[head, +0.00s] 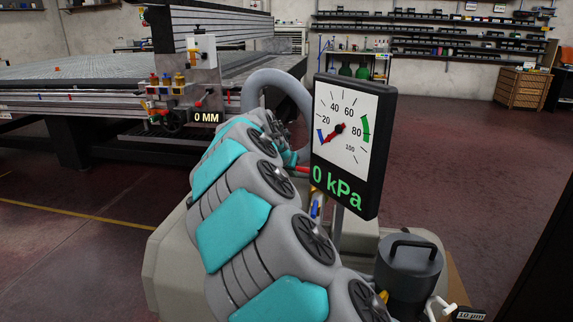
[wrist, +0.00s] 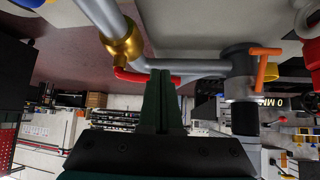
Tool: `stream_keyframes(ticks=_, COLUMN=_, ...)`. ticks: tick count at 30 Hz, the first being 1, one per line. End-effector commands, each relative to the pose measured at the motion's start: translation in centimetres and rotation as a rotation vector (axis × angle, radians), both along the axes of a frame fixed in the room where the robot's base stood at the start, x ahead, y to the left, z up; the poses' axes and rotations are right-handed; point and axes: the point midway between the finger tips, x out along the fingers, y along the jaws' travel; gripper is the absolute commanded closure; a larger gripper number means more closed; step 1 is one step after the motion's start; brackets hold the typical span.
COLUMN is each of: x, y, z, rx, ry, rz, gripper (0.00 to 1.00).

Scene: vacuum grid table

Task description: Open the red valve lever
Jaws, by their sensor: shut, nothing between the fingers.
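The red valve lever (wrist: 130,75) shows in the wrist view beside a brass valve body (wrist: 122,45) on a grey pipe. It lies just left of my fingertips, and its right end meets or passes behind them; contact cannot be told. My gripper (wrist: 161,75) is shut, with its dark fingers together and nothing between them. In the head view, a short red piece (head: 301,169), likely the lever, shows at the left edge of the gauge. My own arm hides the gripper and most of the valve there.
A gauge (head: 341,145) on a post reads 0 kPa. A dark canister (head: 408,268) stands at lower right. A large grid table (head: 80,68) with a 0 MM display (head: 207,118) is behind. An orange handle (wrist: 264,65) on a grey pipe fitting is right of my fingers.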

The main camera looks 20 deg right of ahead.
Motion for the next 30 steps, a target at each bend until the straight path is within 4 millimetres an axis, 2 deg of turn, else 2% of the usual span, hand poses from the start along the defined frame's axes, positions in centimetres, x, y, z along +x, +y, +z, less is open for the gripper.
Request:
stream_keyframes(ticks=4, x=1.4, y=-1.5, z=-0.2, rx=0.001, ry=-0.001, rz=-0.001, gripper=1.0)
stream_keyframes(ticks=10, x=2.2, y=-2.3, z=-0.4, rx=-0.001, ry=-0.001, rz=0.0, gripper=1.0)
stream_keyframes(ticks=23, x=2.4, y=-2.3, z=-0.5, rx=-0.001, ry=-0.002, rz=0.001, gripper=1.0)
stream_keyframes(ticks=30, x=3.2, y=-1.2, z=-0.7, rx=-0.002, ry=-0.003, rz=-0.012, gripper=1.0)
